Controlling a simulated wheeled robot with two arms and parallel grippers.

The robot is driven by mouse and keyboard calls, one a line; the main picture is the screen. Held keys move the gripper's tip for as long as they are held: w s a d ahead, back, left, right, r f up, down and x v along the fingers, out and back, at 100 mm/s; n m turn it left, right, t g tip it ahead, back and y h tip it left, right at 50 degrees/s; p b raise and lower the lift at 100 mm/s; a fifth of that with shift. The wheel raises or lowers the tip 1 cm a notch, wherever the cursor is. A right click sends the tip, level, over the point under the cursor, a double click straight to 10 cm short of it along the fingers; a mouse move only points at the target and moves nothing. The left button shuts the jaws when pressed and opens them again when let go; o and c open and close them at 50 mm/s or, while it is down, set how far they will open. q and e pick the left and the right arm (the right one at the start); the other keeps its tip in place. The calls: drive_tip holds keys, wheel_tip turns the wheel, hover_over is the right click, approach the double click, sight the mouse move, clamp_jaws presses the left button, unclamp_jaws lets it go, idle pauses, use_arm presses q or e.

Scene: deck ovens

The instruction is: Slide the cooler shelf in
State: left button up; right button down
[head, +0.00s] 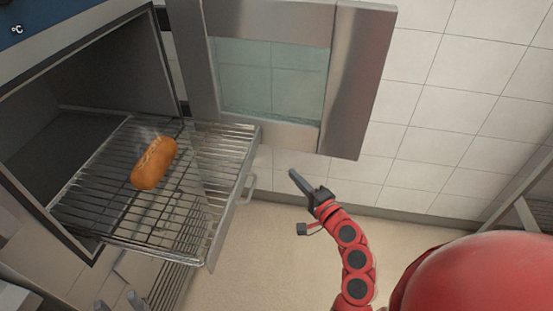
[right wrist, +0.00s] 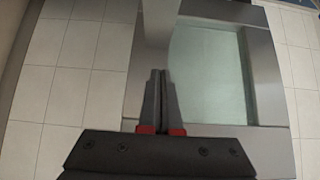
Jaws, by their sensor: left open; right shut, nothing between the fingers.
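The cooler shelf (head: 100,205) is a wire rack pulled partly out of the open chamber (head: 85,85) in the head view. Its front edge, with a handle (head: 247,190), faces right. A brown loaf (head: 154,163) lies on the rack, with faint steam over it. My right gripper (head: 294,176) is shut and empty, to the right of the handle and apart from it. Its closed fingers also show in the right wrist view (right wrist: 161,78). My left gripper (head: 117,299) is open at the bottom left edge, below the rack; only its fingertips show.
The metal-framed glass door (head: 352,85) stands open behind the rack and beyond my right gripper; it also fills much of the right wrist view (right wrist: 205,75). A tiled wall (head: 465,100) is behind. The floor (head: 270,265) right of the rack is clear.

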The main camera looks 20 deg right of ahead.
drive_tip(key=p, duration=0.3)
approach(255, 147)
drive_tip(key=w, duration=0.5)
drive_tip(key=shift+w+a+r, duration=0.15)
drive_tip(key=shift+a+r, duration=0.1)
drive_tip(key=shift+a, duration=0.2)
drive_tip(key=shift+w+a+f, duration=0.1)
